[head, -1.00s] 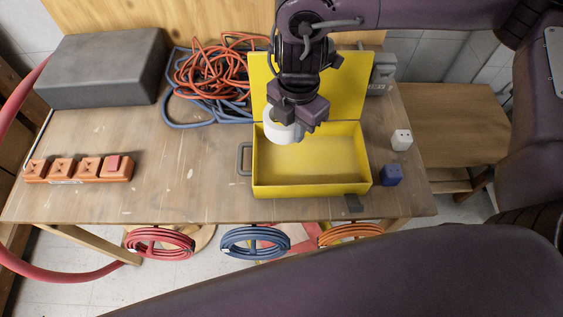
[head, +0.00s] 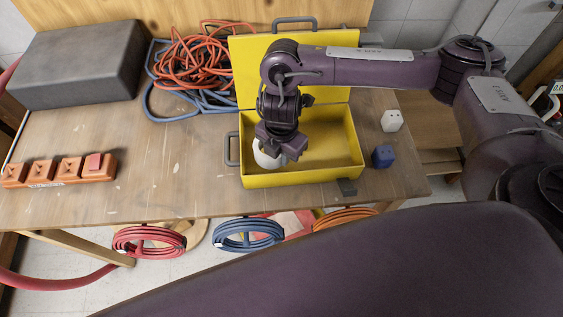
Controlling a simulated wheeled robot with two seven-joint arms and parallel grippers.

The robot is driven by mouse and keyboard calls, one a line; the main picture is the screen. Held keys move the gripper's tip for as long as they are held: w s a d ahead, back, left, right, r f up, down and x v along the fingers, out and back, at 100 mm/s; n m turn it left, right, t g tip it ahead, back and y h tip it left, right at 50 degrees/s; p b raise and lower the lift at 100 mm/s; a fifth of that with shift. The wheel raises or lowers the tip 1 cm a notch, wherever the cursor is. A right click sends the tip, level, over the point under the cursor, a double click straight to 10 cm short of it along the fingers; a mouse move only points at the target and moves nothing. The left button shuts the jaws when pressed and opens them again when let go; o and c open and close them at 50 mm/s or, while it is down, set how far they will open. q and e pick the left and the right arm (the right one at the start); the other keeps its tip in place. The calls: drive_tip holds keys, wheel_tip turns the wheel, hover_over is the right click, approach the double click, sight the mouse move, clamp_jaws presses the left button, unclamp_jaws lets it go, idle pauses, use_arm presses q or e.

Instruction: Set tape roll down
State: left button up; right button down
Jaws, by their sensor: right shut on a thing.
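A white tape roll (head: 267,157) is in my right gripper (head: 277,151), which points down and is shut on it. The roll is inside the left part of an open yellow case (head: 318,179), low between its walls; I cannot tell whether it touches the floor of the case. The gripper hides part of the roll. The case lid (head: 246,72) stands up at the back. My left gripper is not in view.
On the table (head: 180,180) are a dark grey block (head: 80,65), tangled orange hose (head: 190,65), an orange button strip (head: 60,170), a white cube (head: 391,121) and a blue cube (head: 383,156). Coiled hoses hang at the front edge. The table's middle left is clear.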

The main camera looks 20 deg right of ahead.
drive_tip(key=shift+f+b, duration=0.5)
drive_tip(key=shift+f, duration=1.3)
drive_tip(key=shift+f, duration=0.15)
drive_tip(key=c, duration=1.5)
unclamp_jaws()
drive_tip(key=shift+o, duration=0.2)
wheel_tip(320, 180, up, 11)
drive_tip(key=p, duration=0.2)
drive_tip(key=shift+p, duration=0.3)
drive_tip(key=shift+r, duration=0.7)
